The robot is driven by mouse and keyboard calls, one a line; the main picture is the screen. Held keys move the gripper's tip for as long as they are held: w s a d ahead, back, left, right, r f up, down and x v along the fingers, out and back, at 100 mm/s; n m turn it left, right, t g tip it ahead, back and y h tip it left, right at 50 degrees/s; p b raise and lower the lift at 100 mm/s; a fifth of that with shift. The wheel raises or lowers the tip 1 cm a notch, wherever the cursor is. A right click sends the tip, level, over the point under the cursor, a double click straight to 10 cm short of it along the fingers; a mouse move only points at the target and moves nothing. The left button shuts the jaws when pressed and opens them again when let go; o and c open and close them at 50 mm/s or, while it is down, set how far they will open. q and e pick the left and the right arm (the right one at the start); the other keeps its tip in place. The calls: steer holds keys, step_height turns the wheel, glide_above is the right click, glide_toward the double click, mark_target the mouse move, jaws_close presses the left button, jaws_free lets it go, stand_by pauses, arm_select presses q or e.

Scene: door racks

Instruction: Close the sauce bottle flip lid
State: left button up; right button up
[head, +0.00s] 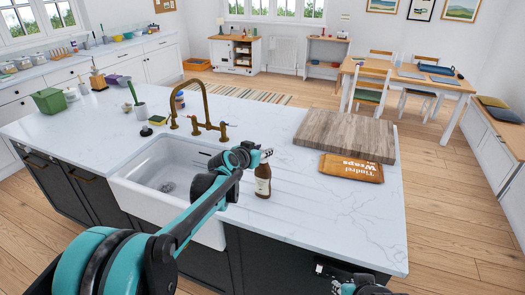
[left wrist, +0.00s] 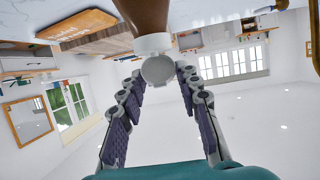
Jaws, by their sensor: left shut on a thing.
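The brown sauce bottle (head: 263,182) with a pale label stands upright on the worktop just right of the sink. My left gripper (head: 262,155) is at its top, coming in from the left and above. In the left wrist view, which is upside down, the bottle's brown body (left wrist: 148,16) hangs from the top edge. Its white cap and round lid (left wrist: 158,70) lie between the two fingertips, and the fingers are shut on them. I cannot tell how far the lid is folded. Only a part of my right arm shows at the bottom edge; its fingers do not show.
The white sink (head: 175,175) with a brass tap (head: 205,105) is left of the bottle. A wooden board (head: 345,133) and an orange wraps packet (head: 352,168) lie behind right. The worktop (head: 325,220) in front and right of the bottle is clear.

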arm_select(q)
steer(key=shift+s+a+f+t+h+b, duration=0.1)
steer(key=shift+s+f+t+h+b, duration=0.15)
steer(key=shift+t+b, duration=0.5)
steer(key=shift+s+a+f+t+h+b, duration=0.15)
steer(key=shift+f+t+b, duration=0.15)
steer(key=shift+t+b, duration=0.5)
steer(key=shift+s+f+t+h+b, duration=0.1)
steer(key=shift+f+t+h+b, duration=0.25)
steer(key=shift+b, duration=0.65)
steer(key=shift+s+f+t+h+b, duration=0.1)
steer(key=shift+t+h+b, duration=0.2)
steer(key=shift+t+b, duration=0.4)
steer(key=shift+s+f+t+h+b, duration=0.1)
steer(key=shift+t+h+b, duration=0.15)
steer(key=shift+t+b, duration=0.45)
steer(key=o, duration=1.2)
steer(key=shift+a, duration=0.1)
steer(key=v, duration=1.2)
steer(key=shift+r, duration=0.15)
